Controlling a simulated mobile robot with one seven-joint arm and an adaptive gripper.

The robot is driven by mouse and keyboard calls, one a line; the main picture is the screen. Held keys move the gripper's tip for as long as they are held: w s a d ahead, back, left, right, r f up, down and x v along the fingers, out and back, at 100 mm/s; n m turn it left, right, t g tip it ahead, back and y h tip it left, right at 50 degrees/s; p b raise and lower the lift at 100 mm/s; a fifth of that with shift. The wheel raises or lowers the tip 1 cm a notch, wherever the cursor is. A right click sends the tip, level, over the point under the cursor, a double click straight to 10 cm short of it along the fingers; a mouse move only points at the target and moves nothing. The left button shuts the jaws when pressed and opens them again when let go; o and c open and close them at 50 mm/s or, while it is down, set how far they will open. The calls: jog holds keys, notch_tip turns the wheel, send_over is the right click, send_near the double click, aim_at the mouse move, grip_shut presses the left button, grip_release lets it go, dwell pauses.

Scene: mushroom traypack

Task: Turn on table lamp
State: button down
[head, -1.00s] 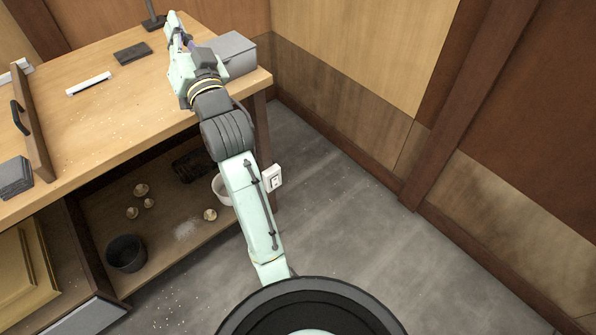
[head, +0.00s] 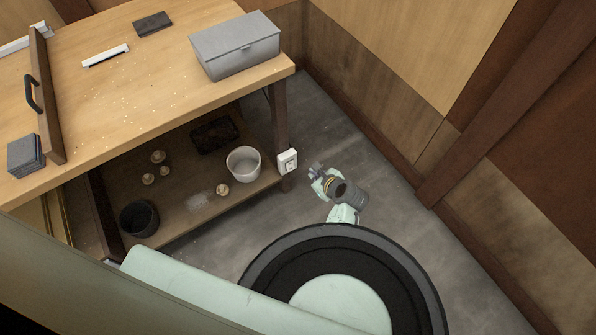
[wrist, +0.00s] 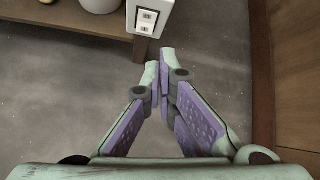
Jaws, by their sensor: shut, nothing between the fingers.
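A small white switch box (head: 287,161) with a dark-framed switch panel is at the table's right front leg. It also shows at the top of the wrist view (wrist: 147,20). My gripper (head: 314,170) is low over the floor, just right of the box in the head view. In the wrist view my gripper (wrist: 161,58) has its fingertips together with nothing between them. The tips point toward the box, just below it in the picture, and look apart from it. The table lamp is not in view now, so whether it is lit cannot be seen.
The wooden table (head: 130,95) carries a grey lidded box (head: 235,42) near its right edge. The lower shelf (head: 190,225) holds a white pot (head: 243,163), a dark pot (head: 139,218) and several mushrooms. Grey floor (head: 385,165) is clear up to the wall at right.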

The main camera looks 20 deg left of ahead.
aim_at(290, 166)
jog(key=s+f+m+g, duration=0.1)
jog(key=s+f+m, duration=0.1)
jog(key=s+f, duration=0.1)
jog(key=shift+s+d+f, duration=0.1)
jog(key=shift+d+f, duration=0.05)
jog(key=shift+f, duration=0.05)
jog(key=w+a+r+x, duration=0.1)
jog(key=r+x, duration=0.1)
jog(key=x, duration=1.1)
jog(key=shift+w+a, duration=0.15)
jog(key=shift+a, duration=0.2)
jog(key=shift+w+a, duration=0.1)
